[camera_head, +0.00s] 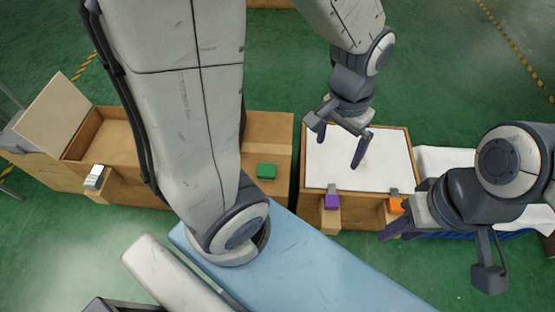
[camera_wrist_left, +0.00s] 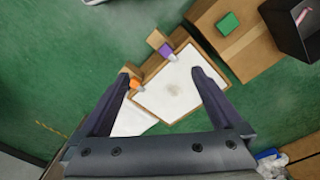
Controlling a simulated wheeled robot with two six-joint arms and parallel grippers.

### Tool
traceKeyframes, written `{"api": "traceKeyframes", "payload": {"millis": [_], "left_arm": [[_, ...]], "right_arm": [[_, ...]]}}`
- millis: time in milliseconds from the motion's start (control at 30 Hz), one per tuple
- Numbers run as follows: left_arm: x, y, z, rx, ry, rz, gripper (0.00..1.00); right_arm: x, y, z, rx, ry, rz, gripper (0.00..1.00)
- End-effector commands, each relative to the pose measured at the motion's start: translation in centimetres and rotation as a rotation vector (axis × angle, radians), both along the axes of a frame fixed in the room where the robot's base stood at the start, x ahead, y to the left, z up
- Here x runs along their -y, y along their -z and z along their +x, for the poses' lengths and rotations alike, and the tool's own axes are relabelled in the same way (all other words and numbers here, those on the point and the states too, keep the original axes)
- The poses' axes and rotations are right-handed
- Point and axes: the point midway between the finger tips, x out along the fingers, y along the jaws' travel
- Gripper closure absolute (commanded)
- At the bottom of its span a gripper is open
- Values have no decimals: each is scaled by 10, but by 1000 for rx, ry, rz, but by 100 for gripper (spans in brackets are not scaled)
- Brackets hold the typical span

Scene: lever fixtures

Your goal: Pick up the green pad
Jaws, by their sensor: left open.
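The green pad (camera_head: 266,171) is a small block lying on top of a brown box (camera_head: 284,130). In the left wrist view the green pad (camera_wrist_left: 228,22) is at the top, beyond the fingers and to the right of centre. My left gripper (camera_head: 339,151) is open and empty, above the white-topped box and to the right of the green pad, apart from it. Its two fingers also show spread in the left wrist view (camera_wrist_left: 165,77). My right gripper (camera_head: 402,222) is at the right, near the orange block; its finger opening is hard to make out.
The white-topped box (camera_head: 390,150) has a purple block (camera_head: 332,202) and an orange block (camera_head: 395,205) on front ledges. An open wooden box (camera_head: 105,138) with a raised lid and a white block (camera_head: 94,177) stand at left. My large arm link passes left of the green pad.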

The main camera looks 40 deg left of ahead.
Motion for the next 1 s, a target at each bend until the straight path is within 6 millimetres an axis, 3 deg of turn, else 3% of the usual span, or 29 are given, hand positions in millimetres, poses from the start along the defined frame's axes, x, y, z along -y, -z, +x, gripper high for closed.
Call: {"api": "traceKeyframes", "payload": {"millis": [33, 233, 433, 533, 667, 1000], "left_arm": [[-20, 50, 14, -9, -81, 6, 0], [-103, 160, 51, -21, -352, 22, 0], [-184, 255, 57, -34, -582, 30, 0], [-213, 285, 53, -37, -657, 32, 0], [-233, 305, 49, -40, -713, 33, 0], [-238, 348, 47, -43, -727, 33, 0]], "right_arm": [[0, 41, 0, 0, 0, 0, 62], [0, 118, 0, 1, 0, 1, 62], [0, 178, 0, 1, 0, 1, 62], [0, 196, 0, 1, 0, 1, 62], [0, 206, 0, 1, 0, 1, 62], [0, 225, 0, 1, 0, 1, 62]]}}
